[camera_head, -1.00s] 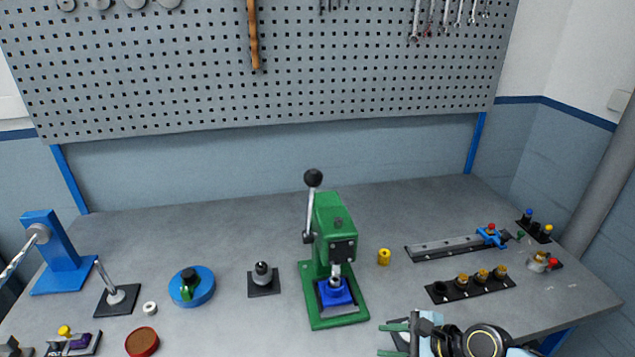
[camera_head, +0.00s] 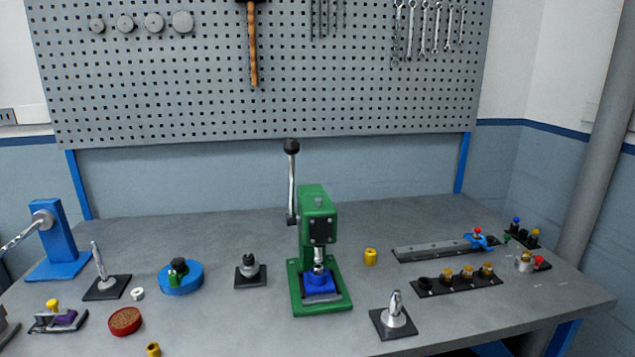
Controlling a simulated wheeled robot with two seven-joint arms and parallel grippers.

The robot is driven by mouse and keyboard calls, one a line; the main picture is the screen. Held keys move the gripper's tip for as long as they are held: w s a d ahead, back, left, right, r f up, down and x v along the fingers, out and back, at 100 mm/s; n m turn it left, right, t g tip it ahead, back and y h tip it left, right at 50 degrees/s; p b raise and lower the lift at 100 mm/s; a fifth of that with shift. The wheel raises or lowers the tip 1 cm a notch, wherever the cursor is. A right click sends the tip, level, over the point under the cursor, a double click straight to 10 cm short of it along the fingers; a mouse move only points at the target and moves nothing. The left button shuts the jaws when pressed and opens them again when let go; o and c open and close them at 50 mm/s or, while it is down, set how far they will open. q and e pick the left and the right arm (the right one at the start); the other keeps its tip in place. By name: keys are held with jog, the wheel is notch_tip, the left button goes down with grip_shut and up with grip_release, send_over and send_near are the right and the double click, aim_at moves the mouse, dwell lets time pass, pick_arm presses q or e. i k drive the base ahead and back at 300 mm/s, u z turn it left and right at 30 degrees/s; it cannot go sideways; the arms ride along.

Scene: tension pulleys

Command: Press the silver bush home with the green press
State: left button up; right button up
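The green press (camera_head: 315,225) stands in the middle of the bench. Its lever (camera_head: 291,180) points up and ends in a black knob. A blue block (camera_head: 319,285) sits on the press base under the ram. A small silver part (camera_head: 318,269), which looks like the silver bush, is on the blue block just below the ram. Whether the ram touches it is too small to tell. Neither of my grippers is in view.
A silver cone on a black plate (camera_head: 395,315) stands front right of the press. A black plate with a dark post (camera_head: 250,270) is left of it, and a yellow bush (camera_head: 370,257) right. A black rack (camera_head: 458,281) lies further right. The bench behind the press is clear.

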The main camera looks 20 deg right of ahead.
aim_at(291, 147)
jog(key=z, duration=0.5)
jog(key=k, duration=1.1)
jog(key=u, duration=0.5)
jog(key=i, duration=1.7)
jog(key=z, duration=0.35)
